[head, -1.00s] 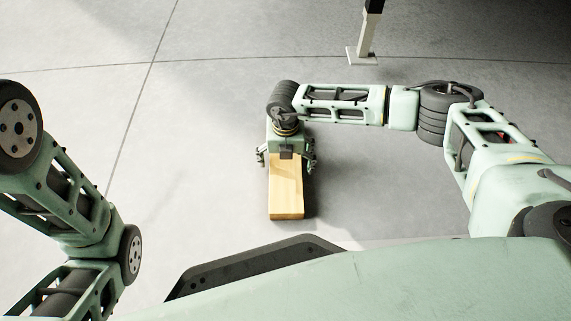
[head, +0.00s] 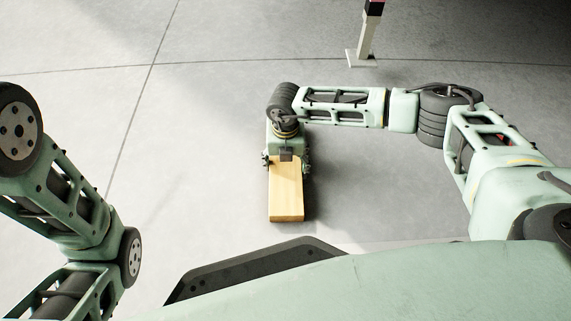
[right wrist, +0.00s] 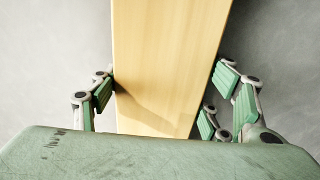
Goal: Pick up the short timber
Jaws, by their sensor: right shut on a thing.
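The short timber (head: 287,192) is a pale wooden block lying lengthwise in front of my base in the head view. It also fills the middle of the right wrist view (right wrist: 168,60). My right gripper (head: 287,160) is over its far end, with fingers on both sides. In the right wrist view the fingers (right wrist: 160,100) close against the timber's sides. The timber's far end is hidden under the gripper. Of my left arm only the links show at the left edge; its gripper is out of view.
A pale post on a small foot plate (head: 362,58) stands on the floor at the back, right of centre. The grey concrete floor (head: 210,130) around the timber is clear.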

